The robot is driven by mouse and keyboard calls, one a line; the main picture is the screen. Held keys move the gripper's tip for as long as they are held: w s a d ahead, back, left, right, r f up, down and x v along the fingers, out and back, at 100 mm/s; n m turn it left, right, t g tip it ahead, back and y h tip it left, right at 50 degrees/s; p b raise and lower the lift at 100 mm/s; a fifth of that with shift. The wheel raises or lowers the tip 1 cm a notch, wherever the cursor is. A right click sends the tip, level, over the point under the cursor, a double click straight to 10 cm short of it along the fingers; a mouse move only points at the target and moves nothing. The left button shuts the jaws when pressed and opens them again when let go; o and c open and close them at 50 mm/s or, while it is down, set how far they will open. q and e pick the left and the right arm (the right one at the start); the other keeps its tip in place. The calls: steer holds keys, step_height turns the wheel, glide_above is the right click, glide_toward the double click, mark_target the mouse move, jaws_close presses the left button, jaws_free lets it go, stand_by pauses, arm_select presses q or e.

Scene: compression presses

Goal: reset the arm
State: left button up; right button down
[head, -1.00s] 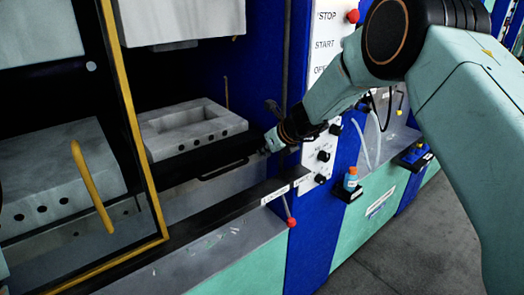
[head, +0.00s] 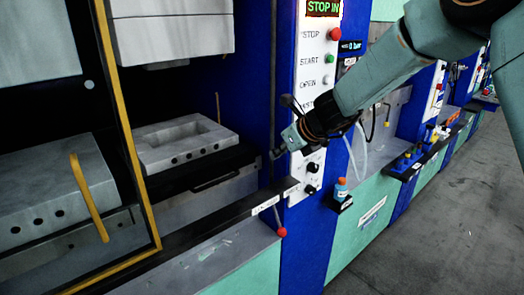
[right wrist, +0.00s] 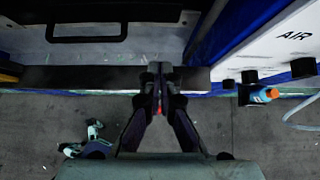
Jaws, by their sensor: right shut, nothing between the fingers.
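My right arm comes in from the upper right in the head view. Its gripper (head: 279,151) is in front of the blue post, between the press opening and the control panel (head: 318,75). The right wrist view shows its two fingers (right wrist: 160,78) closed together with nothing between them, above the dark ledge of the press. A red ball knob (head: 281,232) sits below the gripper at the ledge. My left gripper is not in view.
The press has a lower grey mould block (head: 186,140) and a yellow-framed door (head: 128,130) with a yellow handle (head: 88,197). A blue-and-orange bottle (head: 341,190) stands on a small black shelf right of the panel. Grey floor (head: 440,230) is open at the right.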

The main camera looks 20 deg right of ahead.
steer(key=s+d+f+n+g+h+b, duration=0.1)
steer(key=s+f+n+h+b, duration=0.1)
steer(key=s+f+n, duration=0.45)
steer(key=s+d+f+n+g+h+b, duration=0.1)
steer(key=s+f+n+b, duration=0.25)
steer(key=f+n, duration=0.5)
steer(key=s+d+f+n+h+b, duration=0.1)
steer(key=s+f+n+h, duration=0.1)
steer(key=s+f+n, duration=0.6)
arm_select(q)
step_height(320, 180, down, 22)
steer(key=b, duration=1.5)
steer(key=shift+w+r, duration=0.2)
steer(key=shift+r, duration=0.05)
arm_select(e)
steer(key=s+a+f+n+g, duration=0.2)
steer(key=s+f+n, duration=0.1)
steer(key=s+f, duration=0.6)
steer(key=s+a+f+n+g+y, duration=0.1)
steer(key=s+a+f+n+g, duration=0.1)
steer(key=s+f, duration=0.7)
steer(key=s+a+f+n+g+y, duration=0.1)
steer(key=s+a+f+n+g, duration=0.1)
steer(key=s+f, duration=0.8)
step_height(320, 180, down, 2)
steer(key=shift+a+n, duration=0.6)
steer(key=shift+n, duration=0.2)
